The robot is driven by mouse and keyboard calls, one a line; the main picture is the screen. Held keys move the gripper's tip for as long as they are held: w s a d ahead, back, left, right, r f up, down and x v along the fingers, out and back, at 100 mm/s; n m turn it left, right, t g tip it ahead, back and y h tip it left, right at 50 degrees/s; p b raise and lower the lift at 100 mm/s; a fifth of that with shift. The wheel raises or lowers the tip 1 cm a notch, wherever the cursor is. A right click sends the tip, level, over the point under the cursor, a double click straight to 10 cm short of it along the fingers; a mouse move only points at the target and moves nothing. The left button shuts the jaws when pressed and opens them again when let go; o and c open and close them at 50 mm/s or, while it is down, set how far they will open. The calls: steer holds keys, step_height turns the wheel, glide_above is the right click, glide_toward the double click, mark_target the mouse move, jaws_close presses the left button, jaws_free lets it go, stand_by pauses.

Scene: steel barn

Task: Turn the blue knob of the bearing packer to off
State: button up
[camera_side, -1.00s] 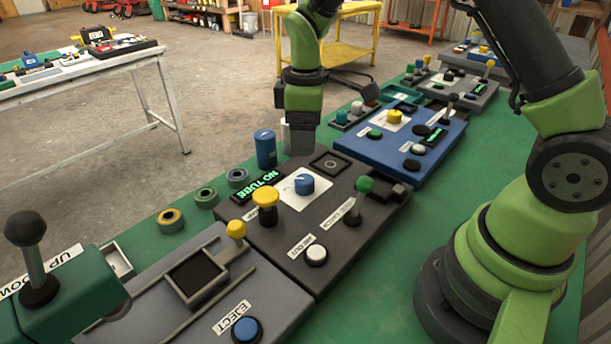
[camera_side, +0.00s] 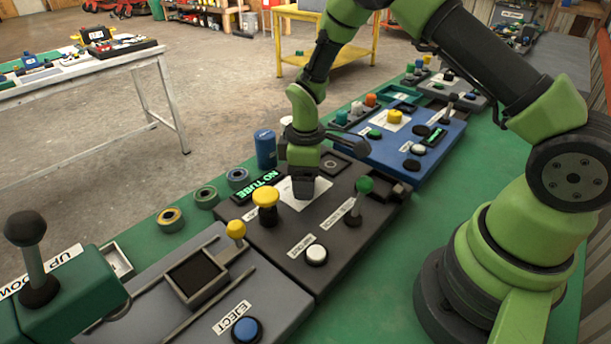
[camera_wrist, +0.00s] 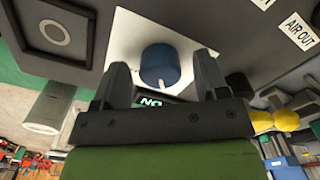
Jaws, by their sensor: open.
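The bearing packer (camera_side: 258,232) is a dark grey panel with a green-lit display reading NO TUBE (camera_side: 260,187). Its blue knob (camera_wrist: 160,66) sits on a white plate (camera_side: 289,191) and shows in the wrist view between my two open fingers. My gripper (camera_side: 303,198) points down over the white plate and hides the knob in the side view. In the wrist view my gripper (camera_wrist: 163,85) has one finger on each side of the knob, with gaps visible. I cannot tell the knob's setting.
A blue panel (camera_side: 395,150) lies behind right. A grey panel with an eject button (camera_side: 246,329) lies in front.

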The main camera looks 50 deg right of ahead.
steer(key=c, duration=0.9)
steer(key=m, duration=0.6)
steer(key=shift+m, duration=0.4)
steer(key=m, duration=0.3)
steer(key=shift+a+r+m, duration=0.1)
steer(key=shift+m, duration=1.9)
steer(key=o, duration=0.9)
